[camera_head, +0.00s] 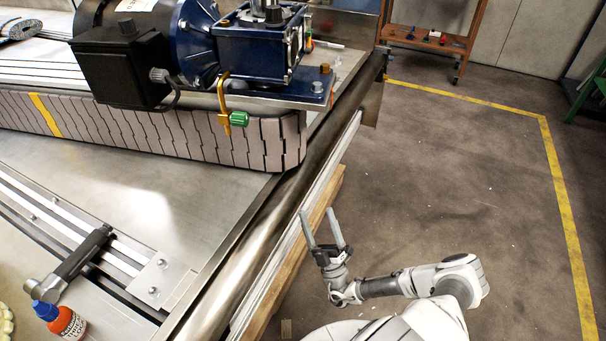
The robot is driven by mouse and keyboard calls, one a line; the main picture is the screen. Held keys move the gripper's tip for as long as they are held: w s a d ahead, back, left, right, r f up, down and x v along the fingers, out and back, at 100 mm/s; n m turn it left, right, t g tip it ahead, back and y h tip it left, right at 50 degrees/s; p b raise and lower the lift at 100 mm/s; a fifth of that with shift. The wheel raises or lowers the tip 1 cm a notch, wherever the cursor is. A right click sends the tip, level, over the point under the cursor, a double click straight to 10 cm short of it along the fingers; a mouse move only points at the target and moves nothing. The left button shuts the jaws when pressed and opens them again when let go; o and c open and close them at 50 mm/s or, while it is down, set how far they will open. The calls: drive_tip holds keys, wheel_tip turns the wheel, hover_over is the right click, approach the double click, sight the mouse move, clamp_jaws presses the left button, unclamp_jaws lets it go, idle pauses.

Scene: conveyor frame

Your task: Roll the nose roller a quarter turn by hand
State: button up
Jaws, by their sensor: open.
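A long, shiny steel cylinder (262,218), which looks like the nose roller, runs diagonally along the right end of the conveyor frame. Its near end leaves the picture at the bottom. Its upper part passes beside the corner of the grey segmented belt (240,140). My gripper (318,213) is open and empty, to the right of the roller, with its two grey fingers apart. It looks clear of the roller, with a pale rail (290,240) and a wooden edge between them in the picture. I cannot tell any turn mark on the roller.
A blue motor and gearbox (258,50) stand above the belt, with a green knob (239,119) on a brass bracket. The floor at right is clear inside a yellow line (562,200).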

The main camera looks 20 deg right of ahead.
sight(303, 176)
drive_tip(key=x, duration=1.2)
